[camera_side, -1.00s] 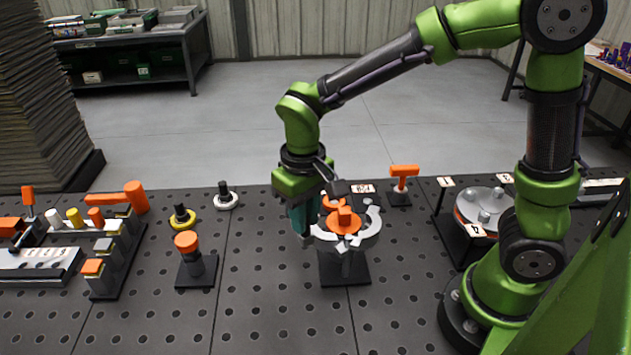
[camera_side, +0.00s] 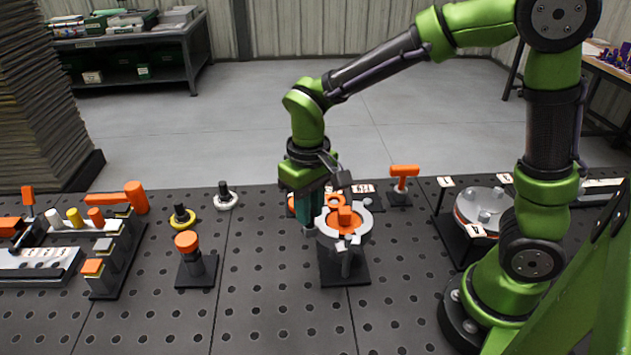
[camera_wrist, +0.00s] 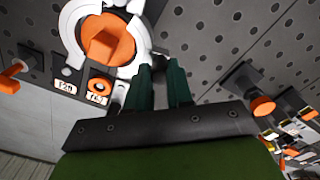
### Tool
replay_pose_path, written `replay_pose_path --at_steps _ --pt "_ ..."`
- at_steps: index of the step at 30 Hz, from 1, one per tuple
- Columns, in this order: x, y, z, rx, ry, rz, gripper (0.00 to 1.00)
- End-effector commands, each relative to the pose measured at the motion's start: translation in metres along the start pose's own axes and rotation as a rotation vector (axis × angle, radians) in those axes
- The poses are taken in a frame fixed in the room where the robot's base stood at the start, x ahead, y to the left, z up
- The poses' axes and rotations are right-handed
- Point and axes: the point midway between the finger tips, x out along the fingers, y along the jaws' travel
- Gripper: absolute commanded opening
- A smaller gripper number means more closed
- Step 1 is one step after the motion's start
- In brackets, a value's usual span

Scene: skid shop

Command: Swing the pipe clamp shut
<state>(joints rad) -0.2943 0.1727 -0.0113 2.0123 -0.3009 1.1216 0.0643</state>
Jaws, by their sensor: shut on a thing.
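The pipe clamp (camera_side: 364,227) is a pale grey ring on a dark stand in the middle of the table. It curves around an orange pipe piece (camera_side: 344,217). In the wrist view the clamp (camera_wrist: 72,18) surrounds much of the orange piece (camera_wrist: 108,42). My gripper (camera_side: 308,224) is low at the clamp's left side in the side view. Its teal fingers (camera_wrist: 163,75) are shut on the clamp's swinging half at the ring's edge. The fingers hide the gripped spot, and I cannot tell whether the clamp's ends meet.
An orange-topped post (camera_side: 187,260) stands to the left. An orange T-handle (camera_side: 404,177) stands behind to the right. Yellow (camera_side: 182,217) and white (camera_side: 226,198) ringed pegs are at the back left. A round flange fixture (camera_side: 486,207) is near my base. The perforated table in front is clear.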

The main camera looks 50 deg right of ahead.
Motion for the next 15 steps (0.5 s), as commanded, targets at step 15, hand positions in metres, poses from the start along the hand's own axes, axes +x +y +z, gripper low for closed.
replay_pose_path --at_steps 15 --pt "-0.0004 0.0105 -0.0026 0.001 0.000 0.002 0.04"
